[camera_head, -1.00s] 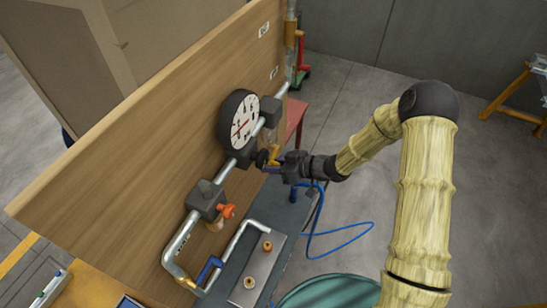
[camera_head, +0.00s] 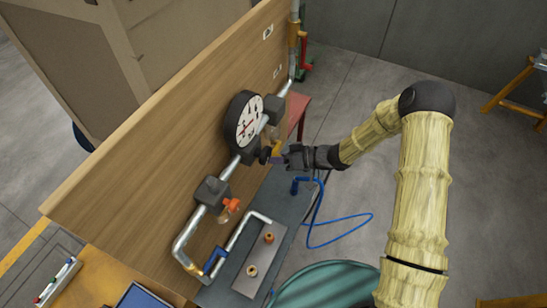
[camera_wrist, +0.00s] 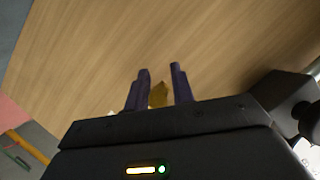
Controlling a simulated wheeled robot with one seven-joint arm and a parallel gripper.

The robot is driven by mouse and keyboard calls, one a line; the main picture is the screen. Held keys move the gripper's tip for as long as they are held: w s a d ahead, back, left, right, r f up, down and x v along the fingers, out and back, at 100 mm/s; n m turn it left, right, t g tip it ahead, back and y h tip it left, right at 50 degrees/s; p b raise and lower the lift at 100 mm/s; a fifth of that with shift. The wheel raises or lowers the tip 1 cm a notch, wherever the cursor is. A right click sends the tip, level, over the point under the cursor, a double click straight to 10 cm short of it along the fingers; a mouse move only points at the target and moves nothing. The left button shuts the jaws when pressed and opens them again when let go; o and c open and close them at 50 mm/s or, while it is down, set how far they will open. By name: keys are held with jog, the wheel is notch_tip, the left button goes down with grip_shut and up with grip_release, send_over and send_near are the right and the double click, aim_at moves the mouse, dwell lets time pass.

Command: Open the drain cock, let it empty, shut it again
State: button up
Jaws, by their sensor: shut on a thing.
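A small yellow handle (camera_head: 276,150) sits on the pipework below the round gauge; I take it for the drain cock's handle. In the wrist view the yellow piece (camera_wrist: 158,95) shows between my two dark purple fingers. My gripper (camera_head: 279,159) is shut on it, reaching in from the right. The exact contact and the handle's angle are hard to tell, as the gripper covers part of it. The white-faced gauge (camera_head: 244,120) stands just left of the gripper. Whether liquid is flowing cannot be seen.
A wooden board (camera_head: 150,170) carries the pipe. An orange-knobbed valve (camera_head: 232,205) and a blue-handled valve (camera_head: 212,262) sit lower down. A blue hose (camera_head: 340,218) loops on the right. A grey bench (camera_head: 220,290) lies below, with a green round container (camera_head: 330,285) near it.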

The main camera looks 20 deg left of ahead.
jog(key=shift+w+a+r, duration=0.1)
jog(key=shift+w+r, duration=0.25)
jog(key=o, duration=0.8)
jog(key=shift+f, duration=0.1)
jog(key=shift+s+f, duration=0.15)
jog(key=shift+f, duration=0.05)
jog(key=b+v, duration=0.5)
jog(key=v, duration=1.2)
jog(key=shift+d+b, duration=0.3)
jog(key=shift+b, duration=0.1)
